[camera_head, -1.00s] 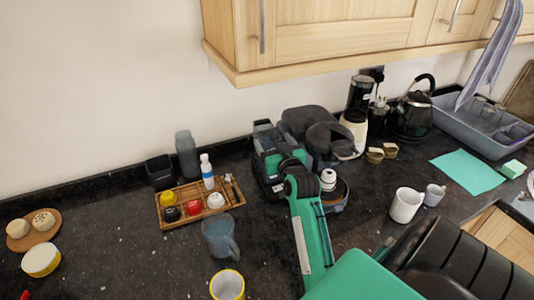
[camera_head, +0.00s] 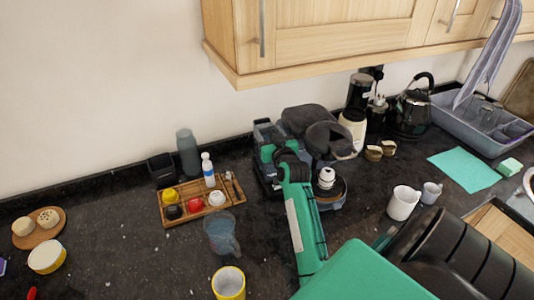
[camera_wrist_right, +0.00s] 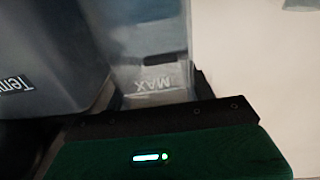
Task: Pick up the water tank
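The water tank (camera_wrist_right: 150,50) is a clear container marked MAX. In the right wrist view it stands between the two dark fingers of my right gripper (camera_wrist_right: 158,92), one close at each side. Whether they press on it is not clear. In the head view the tank (camera_head: 265,129) shows small and partly hidden at the back of the dark coffee machine (camera_head: 297,121). My right arm reaches over the counter to it, and my right gripper (camera_head: 267,150) is mostly hidden there. My left gripper is not in view.
A wooden tray (camera_head: 228,198) with cups and a bottle stands to the left, with a blue-grey mug (camera_head: 221,236) in front. Wall cupboards (camera_head: 345,40) hang above.

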